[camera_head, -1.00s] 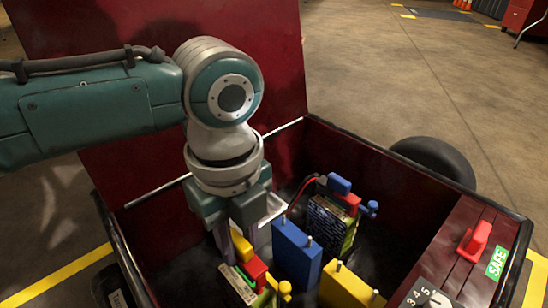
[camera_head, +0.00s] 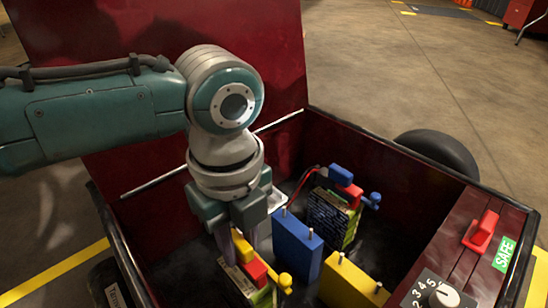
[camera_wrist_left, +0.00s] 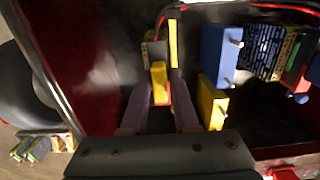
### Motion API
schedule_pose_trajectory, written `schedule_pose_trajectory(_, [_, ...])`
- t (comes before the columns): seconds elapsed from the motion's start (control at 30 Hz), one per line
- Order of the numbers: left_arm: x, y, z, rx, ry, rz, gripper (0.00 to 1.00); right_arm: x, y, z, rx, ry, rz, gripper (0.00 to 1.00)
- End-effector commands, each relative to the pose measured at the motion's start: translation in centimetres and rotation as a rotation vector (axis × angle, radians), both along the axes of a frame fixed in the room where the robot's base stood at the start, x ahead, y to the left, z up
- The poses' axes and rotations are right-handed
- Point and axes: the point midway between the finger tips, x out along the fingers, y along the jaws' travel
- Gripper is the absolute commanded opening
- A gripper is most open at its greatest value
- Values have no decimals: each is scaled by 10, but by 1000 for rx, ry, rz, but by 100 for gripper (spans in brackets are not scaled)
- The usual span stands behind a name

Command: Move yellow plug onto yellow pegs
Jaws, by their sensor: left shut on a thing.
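The yellow plug (camera_head: 242,248) sits with a red piece and a yellow ball end on a dark battery-like block (camera_head: 240,285) at the front left of the box. My left gripper (camera_head: 238,248) points down over it and is shut on the yellow plug. In the left wrist view the yellow plug (camera_wrist_left: 159,84) is between my two fingers (camera_wrist_left: 159,100). The yellow block with two metal pegs (camera_head: 345,288) stands to its right, its pegs bare. It also shows in the left wrist view (camera_wrist_left: 211,103). My right gripper is not in view.
A blue block with two bare pegs (camera_head: 298,250) stands behind the yellow one. Behind that is another battery-like block (camera_head: 332,218) with a blue and red plug (camera_head: 346,183). Dark red box walls (camera_head: 395,185) surround them. A panel with a red switch (camera_head: 481,232) and dial is at right.

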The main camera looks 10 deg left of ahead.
Motion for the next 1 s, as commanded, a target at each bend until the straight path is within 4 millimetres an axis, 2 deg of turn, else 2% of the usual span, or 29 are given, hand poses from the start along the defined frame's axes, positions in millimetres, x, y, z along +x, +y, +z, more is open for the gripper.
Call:
schedule_pose_trajectory(0.23, [0, 0, -7, 0, 0, -1, 0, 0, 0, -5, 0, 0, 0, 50])
schedule_pose_trajectory(0.27, [0, 0, -6, 0, 0, -1, 32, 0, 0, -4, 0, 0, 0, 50])
schedule_pose_trajectory(0.53, [0, 0, -6, 0, 0, -1, 62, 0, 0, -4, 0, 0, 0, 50])
schedule_pose_trajectory(0.83, [0, 0, -4, 0, 0, 0, 63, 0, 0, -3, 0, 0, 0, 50])
schedule_pose_trajectory(1.0, [0, 0, 11, 0, 0, 0, 63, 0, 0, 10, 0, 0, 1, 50])
